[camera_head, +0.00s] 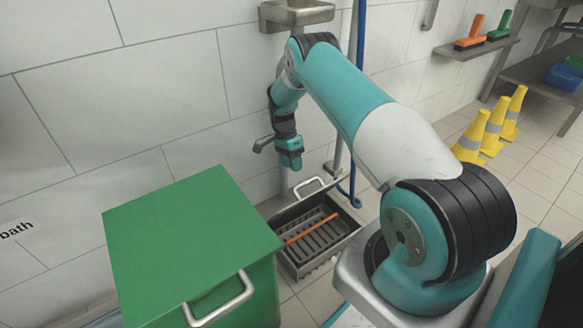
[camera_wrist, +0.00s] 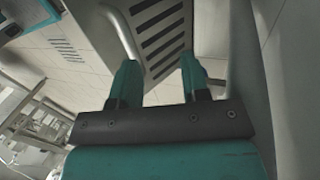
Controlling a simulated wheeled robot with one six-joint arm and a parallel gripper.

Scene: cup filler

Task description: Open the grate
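The grate is a grey metal slotted panel (camera_head: 322,243) in a low steel frame near the wall, to the right of the green box. A bar handle (camera_head: 308,187) shows at its far side. In the wrist view, a slotted panel (camera_wrist: 142,16) lies beyond the fingers, and a pale bar (camera_wrist: 120,36) runs along its left side. My gripper (camera_head: 291,165) hangs above the far side of the grate, near the handle. In the wrist view, my gripper (camera_wrist: 160,72) has its two fingers apart with nothing clearly held between them.
An orange stick (camera_head: 311,229) lies across the slots. The green box (camera_head: 190,235) with a metal handle stands close on the left. A blue hose (camera_head: 358,100) and a pipe run down the wall behind.

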